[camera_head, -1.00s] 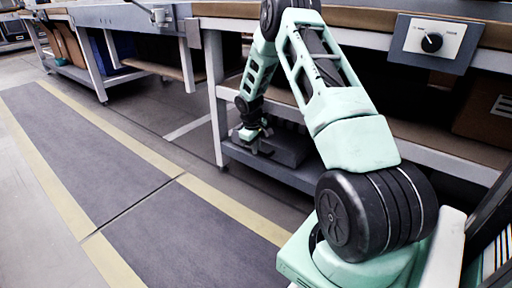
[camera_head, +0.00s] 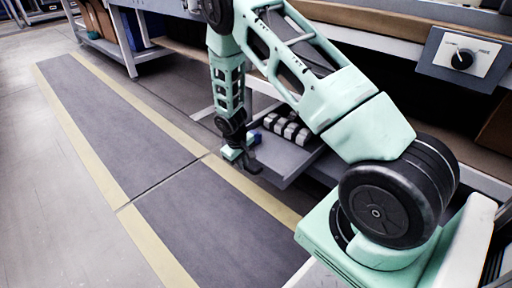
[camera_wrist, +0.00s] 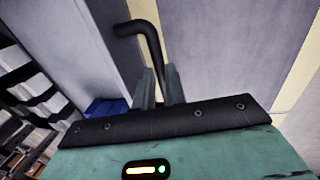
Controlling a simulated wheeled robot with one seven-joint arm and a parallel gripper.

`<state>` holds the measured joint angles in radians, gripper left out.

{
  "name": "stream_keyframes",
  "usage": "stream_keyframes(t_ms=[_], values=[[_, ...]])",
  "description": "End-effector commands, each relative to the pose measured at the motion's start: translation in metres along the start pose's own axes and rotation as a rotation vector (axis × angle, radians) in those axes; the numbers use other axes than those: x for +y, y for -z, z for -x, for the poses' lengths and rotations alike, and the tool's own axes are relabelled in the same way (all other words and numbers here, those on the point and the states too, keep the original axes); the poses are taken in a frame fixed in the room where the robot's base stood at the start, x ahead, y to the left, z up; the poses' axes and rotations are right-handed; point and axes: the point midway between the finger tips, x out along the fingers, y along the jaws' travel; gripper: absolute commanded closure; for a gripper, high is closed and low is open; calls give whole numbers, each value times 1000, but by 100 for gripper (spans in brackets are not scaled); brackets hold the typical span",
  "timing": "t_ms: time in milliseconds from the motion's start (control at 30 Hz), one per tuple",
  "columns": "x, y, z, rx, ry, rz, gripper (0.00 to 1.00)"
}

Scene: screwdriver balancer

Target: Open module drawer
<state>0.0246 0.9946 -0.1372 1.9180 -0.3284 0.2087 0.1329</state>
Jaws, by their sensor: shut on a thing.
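The module drawer (camera_head: 288,166) is a grey tray pulled out from under the workbench. Several grey and white modules and a blue piece (camera_head: 255,133) lie in it. My gripper (camera_head: 246,162) is at the drawer's front, on the aisle side. In the wrist view, the fingers of my gripper (camera_wrist: 159,82) are shut on the black bent drawer handle (camera_wrist: 147,38). The drawer's grey front (camera_wrist: 75,35) runs to the left of the handle. Part of the drawer is hidden behind my arm in the head view.
The workbench (camera_head: 400,20) stands above the drawer, with a control box with a dial (camera_head: 462,58) on its front. A dark floor mat (camera_head: 195,215) with yellow borders runs along the aisle, which is clear. Another bench (camera_head: 130,55) stands farther back.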

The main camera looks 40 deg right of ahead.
Motion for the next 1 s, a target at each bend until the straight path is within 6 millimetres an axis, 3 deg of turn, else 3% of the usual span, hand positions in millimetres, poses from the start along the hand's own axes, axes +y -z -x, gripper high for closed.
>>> stream_keyframes(t_ms=[100,333,867,900,933,1000], values=[[-22,-1,6,-5,-1,4,100],[-46,-1,9,-4,0,1,100],[-54,0,9,-3,0,0,100],[-54,0,9,-3,0,0,76],[-54,0,9,-3,0,0,68],[-54,0,9,-3,0,0,66]])
